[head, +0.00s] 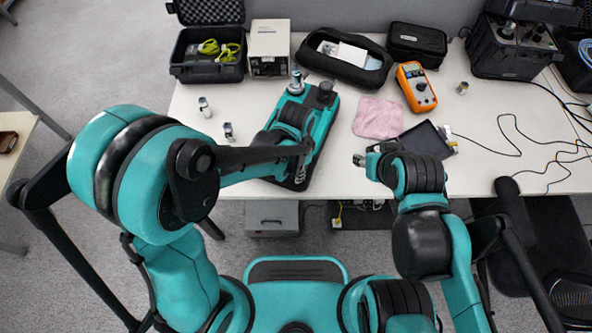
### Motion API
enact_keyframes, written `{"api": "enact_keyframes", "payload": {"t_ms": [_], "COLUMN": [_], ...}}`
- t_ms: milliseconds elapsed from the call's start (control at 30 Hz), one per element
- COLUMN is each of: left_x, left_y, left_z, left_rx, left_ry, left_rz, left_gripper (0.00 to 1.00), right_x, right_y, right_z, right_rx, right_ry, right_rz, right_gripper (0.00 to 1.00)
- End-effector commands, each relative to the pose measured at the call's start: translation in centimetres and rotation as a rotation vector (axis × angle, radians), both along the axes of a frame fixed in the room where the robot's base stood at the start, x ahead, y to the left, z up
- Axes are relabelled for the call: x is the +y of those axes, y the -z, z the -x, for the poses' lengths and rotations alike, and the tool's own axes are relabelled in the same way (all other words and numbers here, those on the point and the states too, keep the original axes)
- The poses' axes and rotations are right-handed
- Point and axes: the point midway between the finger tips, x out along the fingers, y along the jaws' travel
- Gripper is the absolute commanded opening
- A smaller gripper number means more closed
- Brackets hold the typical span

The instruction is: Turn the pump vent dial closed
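The pump (325,120) is a teal unit on a black base, standing at the table's front middle. On its far end are a silver upright fitting (296,80) and a black round knob (326,92). I cannot tell which of these is the vent dial, or how it is turned. My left gripper (303,150) is over the near part of the pump and hides some of it; its fingers are too small and dark to read. My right gripper (361,160) is right of the pump, apart from it, near the table's front edge; its opening is unclear.
A pink cloth (378,118), an orange multimeter (415,87) and a dark tablet-like tray (425,140) lie right of the pump. Two small metal pieces (205,107) (229,132) stand left. An open case (208,72), a beige box (269,48) and a black pouch (342,62) line the back.

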Motion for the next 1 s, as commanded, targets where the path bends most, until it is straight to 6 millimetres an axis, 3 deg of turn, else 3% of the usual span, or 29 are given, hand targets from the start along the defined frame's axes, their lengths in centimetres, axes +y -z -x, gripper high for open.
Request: {"api": "enact_keyframes", "payload": {"t_ms": [1000], "left_x": [0.15], "left_y": [0.03], "left_z": [-0.15], "left_rx": [0.000], "left_ry": [-0.899], "left_rz": [0.001], "left_gripper": [0.00], "right_x": [0.00], "right_y": [0.57], "right_z": [0.00], "right_rx": [0.000], "right_ry": [0.000], "right_rz": [0.000], "right_gripper": [0.44]}}
